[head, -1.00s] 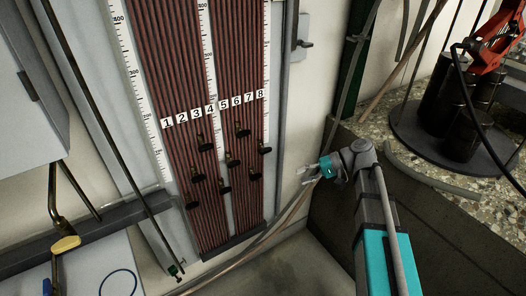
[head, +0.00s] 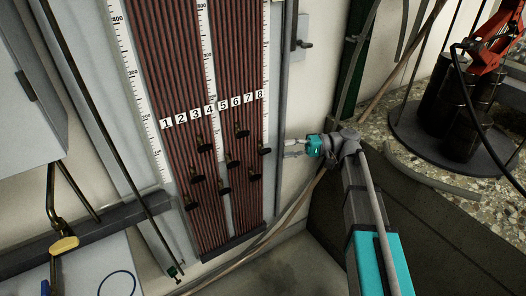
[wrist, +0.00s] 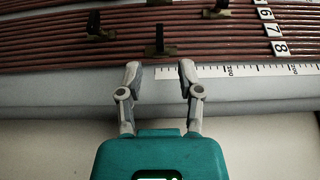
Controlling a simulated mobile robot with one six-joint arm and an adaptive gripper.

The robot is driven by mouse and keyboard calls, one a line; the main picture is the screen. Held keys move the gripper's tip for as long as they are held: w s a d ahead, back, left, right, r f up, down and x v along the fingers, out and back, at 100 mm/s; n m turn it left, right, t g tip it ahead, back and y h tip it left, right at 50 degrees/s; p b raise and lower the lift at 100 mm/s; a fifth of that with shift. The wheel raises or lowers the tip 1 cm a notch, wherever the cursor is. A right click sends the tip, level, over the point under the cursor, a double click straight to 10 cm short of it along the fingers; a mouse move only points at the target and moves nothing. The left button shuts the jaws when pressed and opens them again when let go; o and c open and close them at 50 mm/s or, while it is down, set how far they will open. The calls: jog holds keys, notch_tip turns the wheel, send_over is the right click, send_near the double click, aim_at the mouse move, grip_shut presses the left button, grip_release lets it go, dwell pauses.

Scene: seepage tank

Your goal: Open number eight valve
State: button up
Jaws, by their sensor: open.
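The number eight label (head: 260,94) is the rightmost on the tube board, and it also shows in the wrist view (wrist: 280,48). The rightmost black-handled valve (head: 264,150), apparently number eight, sits below it. In the wrist view that valve (wrist: 159,41) lies just beyond and between my fingertips. My gripper (head: 284,148) is at the right of the board, level with the valve and apart from it. In the wrist view my gripper (wrist: 160,72) is open and empty, its fingers over the board's grey edge.
Other black valves stand close by, such as one (head: 242,131) to the left and one (head: 255,175) below. A white scale strip (wrist: 250,70) runs along the board edge. A stone ledge (head: 430,150) with black cylinders is at the right.

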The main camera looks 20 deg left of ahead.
aim_at(266, 150)
jog(key=shift+x, duration=3.7)
